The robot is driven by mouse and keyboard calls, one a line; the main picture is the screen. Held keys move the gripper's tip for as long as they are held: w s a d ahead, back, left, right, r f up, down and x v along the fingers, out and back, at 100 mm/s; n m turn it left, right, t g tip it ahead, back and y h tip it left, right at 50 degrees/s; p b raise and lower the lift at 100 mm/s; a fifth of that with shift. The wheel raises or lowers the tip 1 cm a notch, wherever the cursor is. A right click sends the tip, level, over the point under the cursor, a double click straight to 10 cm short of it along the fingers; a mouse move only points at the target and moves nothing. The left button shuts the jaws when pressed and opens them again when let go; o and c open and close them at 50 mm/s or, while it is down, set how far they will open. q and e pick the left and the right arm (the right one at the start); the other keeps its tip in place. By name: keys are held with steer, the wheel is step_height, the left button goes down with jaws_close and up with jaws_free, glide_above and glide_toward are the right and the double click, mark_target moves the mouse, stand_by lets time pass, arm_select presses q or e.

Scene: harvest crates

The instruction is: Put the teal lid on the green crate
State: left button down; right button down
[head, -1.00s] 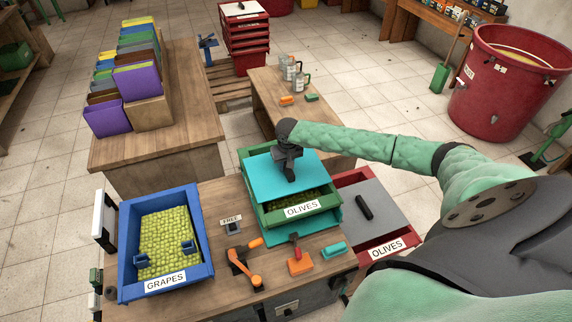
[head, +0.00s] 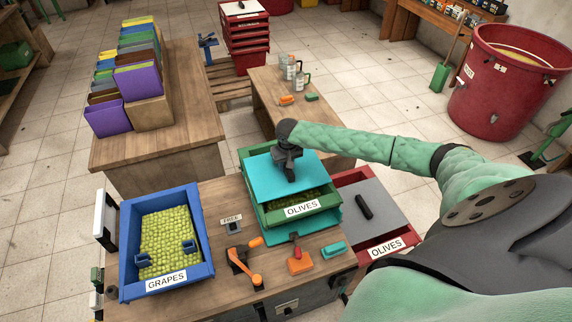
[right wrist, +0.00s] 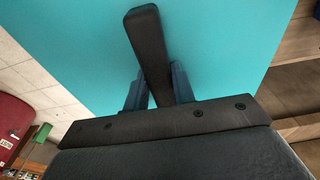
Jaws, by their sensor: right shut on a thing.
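The teal lid (head: 262,177) is over the green crate (head: 283,219), which is labelled OLIVES and holds green olives. The lid covers the back and middle of the crate, and a strip of olives shows along the front. I cannot tell whether the lid touches the rim. My right gripper (head: 290,176) is shut on the dark handle of the lid, which shows in the right wrist view (right wrist: 151,55). The lid's teal surface (right wrist: 225,50) fills most of that view. Another teal panel (head: 327,225) lies under the green crate. My left gripper is not in view.
A blue crate of grapes (head: 207,238) stands at the left of the table. A red crate with a grey lid (head: 398,218) is at the right. Orange tools (head: 300,266) and a teal block (head: 334,250) lie in front. A low wooden table (head: 262,100) stands behind.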

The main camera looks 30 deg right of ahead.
steer(key=shift+f, duration=0.55)
steer(key=c, duration=1.1)
jaws_free()
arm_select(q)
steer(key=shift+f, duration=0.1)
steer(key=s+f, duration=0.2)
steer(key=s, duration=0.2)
arm_select(e)
steer(key=r+b, duration=0.1)
steer(key=r, duration=0.1)
steer(key=r+b, duration=0.1)
steer(key=r, duration=0.1)
steer(key=r+b, duration=0.1)
steer(key=r, duration=0.1)
steer(key=shift+s+a+r, duration=0.1)
steer(key=shift+s+r, duration=0.15)
steer(key=shift+s, duration=0.15)
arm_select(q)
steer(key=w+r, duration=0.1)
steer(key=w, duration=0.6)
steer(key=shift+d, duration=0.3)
arm_select(e)
steer(key=shift+r, duration=0.55)
